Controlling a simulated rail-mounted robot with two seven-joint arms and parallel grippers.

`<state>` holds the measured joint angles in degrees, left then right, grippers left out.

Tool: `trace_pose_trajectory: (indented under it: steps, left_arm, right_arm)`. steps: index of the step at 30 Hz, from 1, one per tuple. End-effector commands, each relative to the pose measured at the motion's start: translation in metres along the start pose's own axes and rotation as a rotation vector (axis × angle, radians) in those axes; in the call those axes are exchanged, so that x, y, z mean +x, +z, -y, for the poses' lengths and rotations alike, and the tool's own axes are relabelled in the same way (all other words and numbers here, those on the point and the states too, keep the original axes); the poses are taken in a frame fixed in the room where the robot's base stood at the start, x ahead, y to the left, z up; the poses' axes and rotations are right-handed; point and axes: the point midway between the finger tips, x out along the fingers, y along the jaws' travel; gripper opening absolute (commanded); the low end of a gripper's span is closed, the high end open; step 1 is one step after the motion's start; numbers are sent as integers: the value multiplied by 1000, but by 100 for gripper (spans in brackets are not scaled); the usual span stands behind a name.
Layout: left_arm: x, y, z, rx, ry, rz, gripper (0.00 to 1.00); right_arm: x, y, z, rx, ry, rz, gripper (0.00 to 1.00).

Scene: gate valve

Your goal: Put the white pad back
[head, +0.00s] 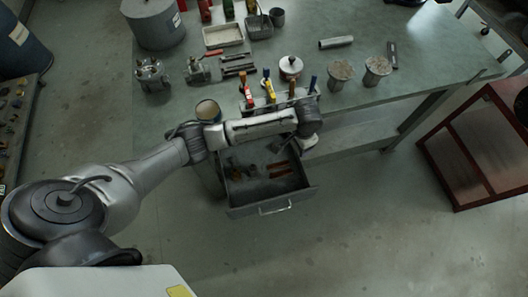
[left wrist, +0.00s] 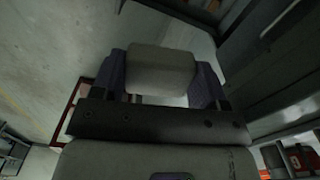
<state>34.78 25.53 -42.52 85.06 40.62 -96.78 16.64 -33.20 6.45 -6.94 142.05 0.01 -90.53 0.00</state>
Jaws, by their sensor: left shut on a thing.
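The white pad (left wrist: 160,72), a pale block with rounded edges, is in the left wrist view. It sits between the two dark fingers of my left gripper (left wrist: 162,82), which is shut on it. In the head view my left arm reaches in from the left over the open drawer to the bench's front edge. The wrist hides most of the left gripper there, and I cannot make out the pad in that view. My right gripper is not in view.
The open drawer (head: 268,190) below the arm holds several small tools. The green bench top (head: 440,40) carries a rack of coloured-handled tools (head: 278,103), two round cups (head: 377,68), trays and a metal tube (head: 336,42). A red-framed cart (head: 480,150) stands at right.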

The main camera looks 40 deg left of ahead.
Motion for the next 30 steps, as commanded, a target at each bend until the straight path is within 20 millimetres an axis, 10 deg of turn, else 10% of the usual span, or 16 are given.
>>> trace_pose_trajectory:
  steps: [1,6,15,30]
  left_arm:
    - [46,8,1,10,4,6,48]
    - [141,32,8,58,3,7,48]
    - [280,85,17,144,3,4,48]
    - [363,123,21,204,0,-1,48]
  right_arm:
    - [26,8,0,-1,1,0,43]
    - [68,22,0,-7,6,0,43]
    - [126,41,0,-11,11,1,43]
    - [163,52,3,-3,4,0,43]
